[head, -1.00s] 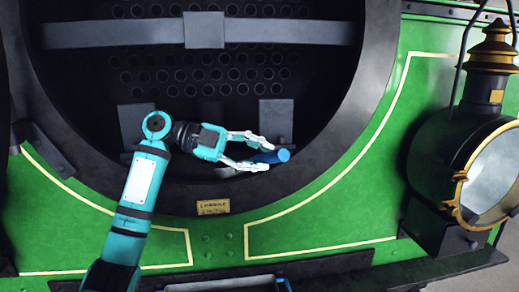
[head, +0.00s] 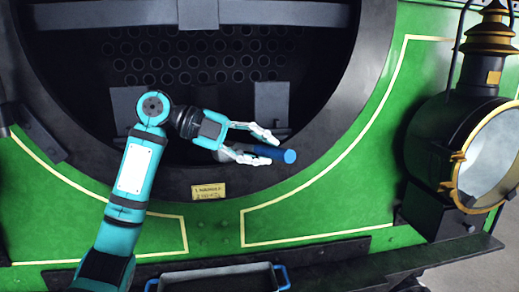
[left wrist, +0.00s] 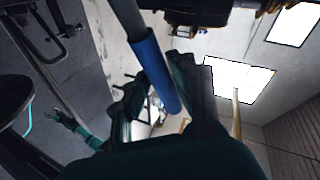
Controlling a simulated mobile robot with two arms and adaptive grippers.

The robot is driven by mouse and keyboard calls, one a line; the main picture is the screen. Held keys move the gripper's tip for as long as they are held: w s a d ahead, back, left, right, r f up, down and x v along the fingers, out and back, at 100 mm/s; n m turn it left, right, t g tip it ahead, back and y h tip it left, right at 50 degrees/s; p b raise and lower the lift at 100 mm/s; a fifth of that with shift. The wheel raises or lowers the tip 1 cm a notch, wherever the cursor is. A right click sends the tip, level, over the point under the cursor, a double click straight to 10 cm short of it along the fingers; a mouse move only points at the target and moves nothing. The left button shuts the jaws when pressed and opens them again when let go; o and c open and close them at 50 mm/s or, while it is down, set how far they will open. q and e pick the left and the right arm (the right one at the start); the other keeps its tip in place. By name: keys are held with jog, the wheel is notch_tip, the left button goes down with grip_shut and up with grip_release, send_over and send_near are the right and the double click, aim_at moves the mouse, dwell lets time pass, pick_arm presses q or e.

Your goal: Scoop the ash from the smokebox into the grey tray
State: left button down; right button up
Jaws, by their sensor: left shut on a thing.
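The round black smokebox opening (head: 329,128) fills the upper middle of the head view, with a perforated tube plate at its back. My left gripper (head: 268,148) is in front of its lower part, shut on the blue handle (head: 282,155) of a scoop. The handle points right; the scoop's metal part is mostly hidden behind the fingers. In the left wrist view the blue handle (left wrist: 155,75) crosses between the dark fingers. The grey tray (head: 215,277), with blue handles, is below the smokebox at the bottom edge. I cannot make out ash. A small teal arm's gripper (left wrist: 66,119) appears in the wrist view.
A black lamp with a brass rim (head: 456,170) stands at the right on a dark ledge (head: 450,252). A brass plate (head: 208,190) is on the smokebox rim's lower edge. The green front around the opening is clear.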

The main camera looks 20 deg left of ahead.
pick_arm(q)
jog(key=s+d+r, duration=0.1)
jog(key=s+d, duration=0.6)
jog(key=s, duration=0.4)
jog(key=s+d+r, duration=0.2)
jog(key=s+d, duration=0.4)
jog(key=s, duration=0.5)
jog(key=s+d+r+m+y, duration=0.1)
jog(key=s+d+r, duration=0.1)
jog(key=s+d, duration=0.5)
jog(key=shift+s+d+r, duration=0.25)
jog(key=shift+s+d, duration=0.1)
jog(key=shift+s, duration=1.65)
jog(key=shift+w, duration=0.1)
dwell(0.7)
